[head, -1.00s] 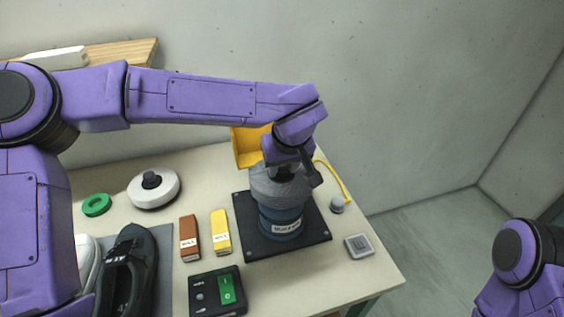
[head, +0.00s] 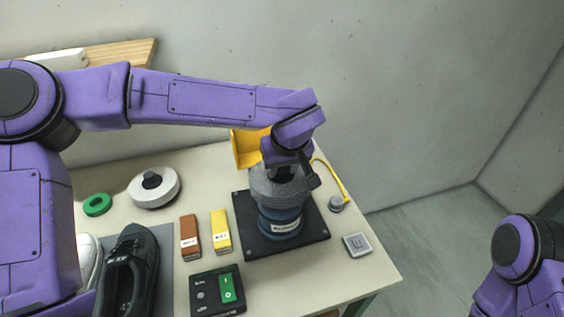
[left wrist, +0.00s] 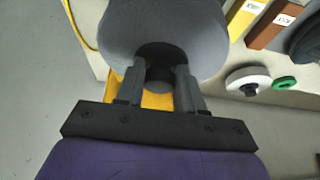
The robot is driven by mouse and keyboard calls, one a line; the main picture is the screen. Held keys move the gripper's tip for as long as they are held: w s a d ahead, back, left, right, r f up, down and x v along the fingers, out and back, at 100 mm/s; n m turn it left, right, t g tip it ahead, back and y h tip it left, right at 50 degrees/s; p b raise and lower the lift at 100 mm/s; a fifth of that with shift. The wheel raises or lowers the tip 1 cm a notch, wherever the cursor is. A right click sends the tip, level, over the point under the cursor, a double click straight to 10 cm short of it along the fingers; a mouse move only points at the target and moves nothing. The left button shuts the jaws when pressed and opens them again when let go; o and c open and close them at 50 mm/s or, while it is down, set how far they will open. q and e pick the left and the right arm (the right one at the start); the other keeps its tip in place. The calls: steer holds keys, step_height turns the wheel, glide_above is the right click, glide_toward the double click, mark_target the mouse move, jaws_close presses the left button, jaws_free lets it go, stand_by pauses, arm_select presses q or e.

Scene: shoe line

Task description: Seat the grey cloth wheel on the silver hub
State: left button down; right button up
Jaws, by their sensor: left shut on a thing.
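The grey cloth wheel (head: 278,190) sits over the top of the blue motor body (head: 281,222) on its black plate in the head view. My left gripper (head: 286,170) is above it, shut on the dark knob at the wheel's centre. The grey wheel also fills the top of the left wrist view (left wrist: 165,28), with the gripper's two fingers (left wrist: 160,85) on either side of the dark knob. The silver hub is hidden, so I cannot tell whether the wheel touches it. My right gripper is out of view; only part of that arm shows at the lower right.
A yellow guard (head: 248,148) stands behind the motor. A white wheel (head: 154,188), a green ring (head: 97,204), brown (head: 189,236) and yellow (head: 220,230) bars, a switch box (head: 217,292) and a dark shoe (head: 130,265) lie left. A grey square (head: 357,245) lies right.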

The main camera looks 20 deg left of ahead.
arm_select(q)
steer(key=shift+s, duration=0.1)
steer(key=shift+f, duration=0.45)
stand_by(0.4)
steer(key=c, duration=1)
jaws_free()
steer(key=shift+p+v, duration=1)
steer(key=shift+p, duration=0.15)
steer(key=shift+p+v, duration=3.4)
steer(key=shift+v, duration=1.1)
steer(key=shift+a, duration=0.1)
